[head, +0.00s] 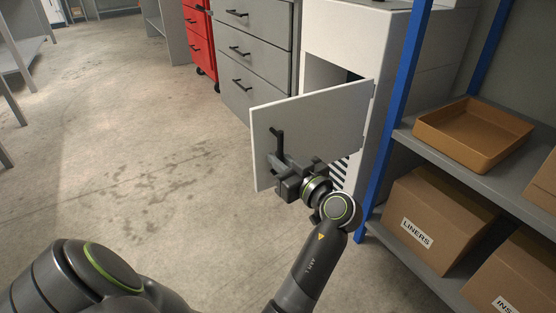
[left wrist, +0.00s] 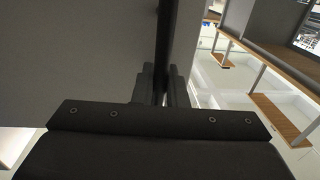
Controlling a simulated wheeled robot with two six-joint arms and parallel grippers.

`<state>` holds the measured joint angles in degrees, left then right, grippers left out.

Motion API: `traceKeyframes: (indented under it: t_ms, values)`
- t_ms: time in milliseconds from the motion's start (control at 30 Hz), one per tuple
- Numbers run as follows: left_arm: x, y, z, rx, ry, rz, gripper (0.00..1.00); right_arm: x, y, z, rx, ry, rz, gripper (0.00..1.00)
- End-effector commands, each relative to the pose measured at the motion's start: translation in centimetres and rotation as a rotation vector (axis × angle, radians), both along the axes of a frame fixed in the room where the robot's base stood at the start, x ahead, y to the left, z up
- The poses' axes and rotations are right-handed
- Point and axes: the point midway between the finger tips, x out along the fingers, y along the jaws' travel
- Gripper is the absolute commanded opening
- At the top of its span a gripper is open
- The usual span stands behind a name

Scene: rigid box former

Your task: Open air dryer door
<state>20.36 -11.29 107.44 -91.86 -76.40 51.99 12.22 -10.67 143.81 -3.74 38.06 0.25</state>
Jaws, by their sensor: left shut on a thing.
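The air dryer (head: 396,45) is a pale cabinet with a dark opening in its front. Its light grey door (head: 318,120) stands swung well out from the front, hinged at its right edge. A black upright handle (head: 278,143) is near the door's free edge. My left gripper (head: 281,164) is shut on the lower part of this handle. In the left wrist view the handle (left wrist: 170,40) runs up from between the fingers (left wrist: 160,85), with the door face (left wrist: 75,50) on the left. My right gripper is not in view.
A blue-posted shelf (head: 402,95) stands close on the right, with a brown tray (head: 473,132) and a carton marked LINERS (head: 425,222). Grey drawers (head: 238,55) and a red cabinet (head: 199,42) stand behind the door. The floor (head: 140,150) to the left is clear.

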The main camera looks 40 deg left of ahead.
Motion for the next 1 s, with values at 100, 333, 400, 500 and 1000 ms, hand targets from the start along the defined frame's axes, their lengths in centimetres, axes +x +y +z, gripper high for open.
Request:
traceKeyframes:
  t_ms: [100, 333, 400, 500, 1000]
  values:
    - [-0.03, -0.03, -0.01, 0.000, 0.002, 0.001, 0.00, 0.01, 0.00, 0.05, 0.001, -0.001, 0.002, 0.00]
    - [-0.03, -0.02, -0.02, 0.000, 0.002, 0.001, 0.00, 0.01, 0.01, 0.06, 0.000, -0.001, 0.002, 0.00]
    - [-0.02, -0.03, -0.03, 0.000, 0.002, 0.000, 0.19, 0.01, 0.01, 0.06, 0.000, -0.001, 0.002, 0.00]
    - [-0.02, -0.03, -0.02, 0.000, 0.002, 0.000, 0.29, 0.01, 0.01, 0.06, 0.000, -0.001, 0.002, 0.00]
    - [0.01, -0.03, 0.96, 0.000, -0.001, 0.000, 0.29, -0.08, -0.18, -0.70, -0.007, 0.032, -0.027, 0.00]
